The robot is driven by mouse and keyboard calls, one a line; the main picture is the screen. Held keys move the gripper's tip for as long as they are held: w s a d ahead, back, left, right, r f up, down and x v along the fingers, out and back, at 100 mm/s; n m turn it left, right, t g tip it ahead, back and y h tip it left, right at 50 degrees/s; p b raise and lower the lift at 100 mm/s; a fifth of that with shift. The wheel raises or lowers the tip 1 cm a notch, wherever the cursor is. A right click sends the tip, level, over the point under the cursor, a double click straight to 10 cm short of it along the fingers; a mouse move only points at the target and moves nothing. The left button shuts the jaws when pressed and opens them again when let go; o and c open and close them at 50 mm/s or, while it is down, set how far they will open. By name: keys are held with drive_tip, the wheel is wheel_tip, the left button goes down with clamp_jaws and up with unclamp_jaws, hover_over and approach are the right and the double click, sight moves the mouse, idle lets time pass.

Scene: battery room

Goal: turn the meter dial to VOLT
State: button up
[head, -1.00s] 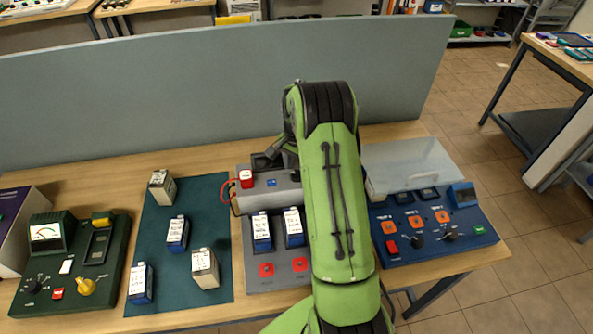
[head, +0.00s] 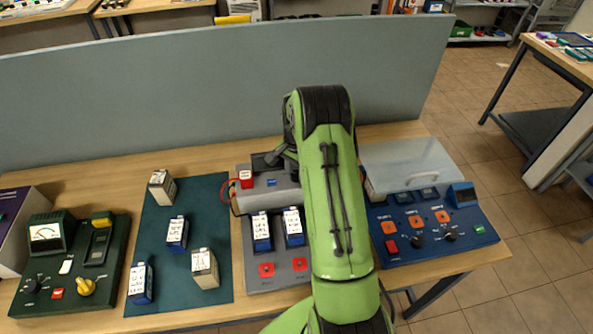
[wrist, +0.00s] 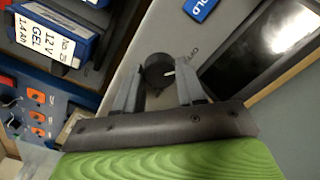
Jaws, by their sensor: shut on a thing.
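The meter dial (wrist: 157,68) is a small black round knob with a white pointer mark, on a grey panel in the wrist view. My gripper (wrist: 159,88) has one finger on each side of it and is shut on it. A label beside the dial is only partly readable. In the head view the grey unit (head: 274,200) stands mid-table; my arm hides the dial there.
Labelled batteries sit in bays of the grey unit, and several stand on the dark green mat (head: 212,220). A green meter box (head: 118,262) with a yellow knob is at left. A blue panel (head: 455,240) with a clear cover (head: 405,165) is at right. A grey partition (head: 150,100) closes the back.

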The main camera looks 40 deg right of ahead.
sight(297, 173)
drive_tip(key=m+b, duration=0.2)
drive_tip(key=m, duration=0.3)
drive_tip(key=m+b, duration=0.1)
drive_tip(key=m, duration=0.4)
drive_tip(key=shift+m+b, duration=0.3)
idle(0.4)
drive_tip(key=o, duration=0.8)
drive_tip(key=shift+r, duration=0.15)
wheel_tip(297, 173, up, 16)
drive_tip(key=shift+f+p, duration=0.2)
drive_tip(key=shift+p, duration=0.7)
